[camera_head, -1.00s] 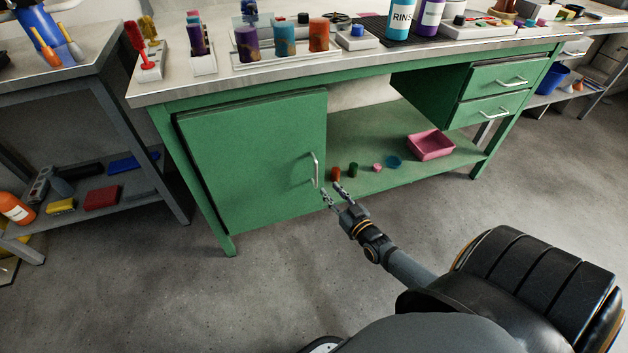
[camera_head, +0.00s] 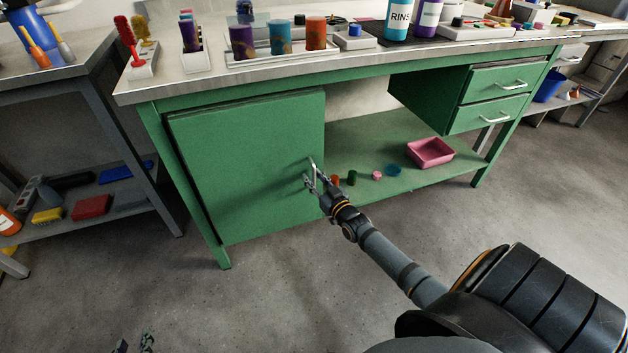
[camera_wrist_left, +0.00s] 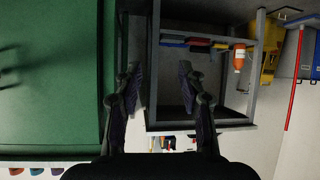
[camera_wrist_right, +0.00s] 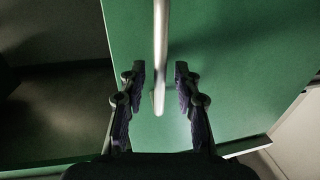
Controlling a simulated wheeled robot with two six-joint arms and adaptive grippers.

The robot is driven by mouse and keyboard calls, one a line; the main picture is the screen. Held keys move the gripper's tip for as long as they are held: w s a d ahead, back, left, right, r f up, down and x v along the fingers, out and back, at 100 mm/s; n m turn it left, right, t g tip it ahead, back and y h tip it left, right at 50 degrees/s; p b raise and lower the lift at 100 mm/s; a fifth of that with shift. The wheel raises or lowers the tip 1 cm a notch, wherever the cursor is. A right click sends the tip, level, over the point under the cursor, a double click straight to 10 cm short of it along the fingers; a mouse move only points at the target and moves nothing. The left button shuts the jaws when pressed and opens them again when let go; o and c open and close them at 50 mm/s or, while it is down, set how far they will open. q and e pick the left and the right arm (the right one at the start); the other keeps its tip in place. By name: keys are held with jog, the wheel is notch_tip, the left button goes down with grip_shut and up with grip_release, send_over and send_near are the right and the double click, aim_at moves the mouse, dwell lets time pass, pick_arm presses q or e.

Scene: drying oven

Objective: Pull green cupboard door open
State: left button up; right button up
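The green cupboard door (camera_head: 245,165) looks shut, at the left of the green workbench. Its silver bar handle (camera_head: 313,164) is on the door's right side. My right gripper (camera_head: 312,181) is at the handle. In the right wrist view, the handle (camera_wrist_right: 160,45) runs between the open fingers of my right gripper (camera_wrist_right: 160,86), with a gap on each side. My left gripper (camera_head: 134,345) barely shows at the bottom edge of the head view. In the left wrist view, my left gripper (camera_wrist_left: 158,82) is open and empty, with the green door (camera_wrist_left: 50,80) to its left.
The open shelf right of the door holds small caps and a pink tray (camera_head: 430,151). Two green drawers (camera_head: 498,78) are above it. Bottles and racks stand on the worktop (camera_head: 270,72). A grey shelf unit (camera_head: 75,230) is at the left. The floor in front is clear.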

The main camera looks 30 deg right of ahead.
jog(key=shift+w, duration=0.15)
grip_shut()
dwell(0.8)
